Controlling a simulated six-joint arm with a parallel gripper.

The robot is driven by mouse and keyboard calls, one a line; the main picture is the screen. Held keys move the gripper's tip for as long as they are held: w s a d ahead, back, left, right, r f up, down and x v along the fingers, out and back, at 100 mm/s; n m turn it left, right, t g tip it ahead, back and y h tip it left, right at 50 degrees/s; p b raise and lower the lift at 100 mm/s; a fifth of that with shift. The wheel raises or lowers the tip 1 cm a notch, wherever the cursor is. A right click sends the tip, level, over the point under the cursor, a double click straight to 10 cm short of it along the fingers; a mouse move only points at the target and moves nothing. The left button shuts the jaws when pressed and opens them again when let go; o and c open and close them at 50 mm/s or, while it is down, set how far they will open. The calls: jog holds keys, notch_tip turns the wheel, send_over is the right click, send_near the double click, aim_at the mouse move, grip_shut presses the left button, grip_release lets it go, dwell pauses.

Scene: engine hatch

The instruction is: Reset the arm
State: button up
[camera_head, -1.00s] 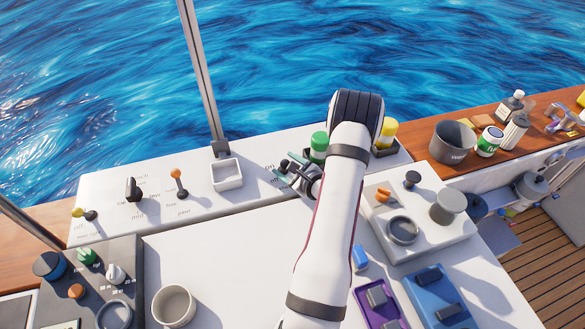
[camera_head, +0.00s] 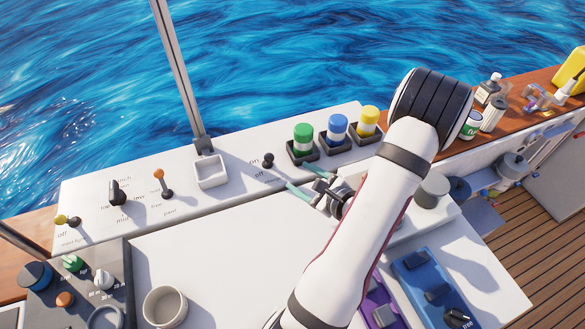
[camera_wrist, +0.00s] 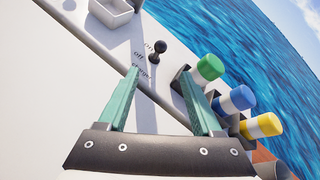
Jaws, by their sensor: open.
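My white arm reaches up from the bottom of the head view and bends back at the elbow. My gripper (camera_head: 296,176) has two teal fingers, spread apart with nothing between them. It hangs over the white panel (camera_head: 235,199), just right of a small black toggle (camera_head: 268,160) with "on" and "off" printed beside it. In the wrist view, my gripper (camera_wrist: 159,74) points towards the toggle (camera_wrist: 158,52), which stands a little beyond the fingertips and apart from them. My forearm hides part of the console at the right.
Green (camera_head: 303,137), blue (camera_head: 337,128) and yellow (camera_head: 368,120) capped cylinders stand in black holders close behind my gripper. Left are an orange-tipped lever (camera_head: 160,178), a black lever (camera_head: 116,192) and a white square tray (camera_head: 211,171). The white surface in front is largely clear.

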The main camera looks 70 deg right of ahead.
jog(key=w+a+r+n+y, duration=0.4)
jog(key=w+a+n, duration=0.1)
jog(key=a, duration=0.3)
jog(key=w+a+r+n+g+y, duration=0.1)
jog(key=w+a+r+n+y, duration=0.3)
jog(key=a, duration=0.3)
jog(key=w+a+r+n+y, duration=0.3)
jog(key=w+a+n+y, duration=0.25)
jog(key=a, duration=0.25)
jog(key=s+a+r+n+g+y, duration=0.1)
jog(key=s+a+n+g, duration=0.25)
jog(key=a, duration=0.35)
jog(key=s+a+r+n+g, duration=0.1)
jog(key=s+a+n+g, duration=0.1)
jog(key=a+n+g, duration=0.45)
jog(key=s+a+n+g+h, duration=0.1)
jog(key=s+a+n+h, duration=0.1)
jog(key=s+n+h, duration=0.4)
jog(key=s, duration=0.3)
jog(key=shift+r, duration=0.2)
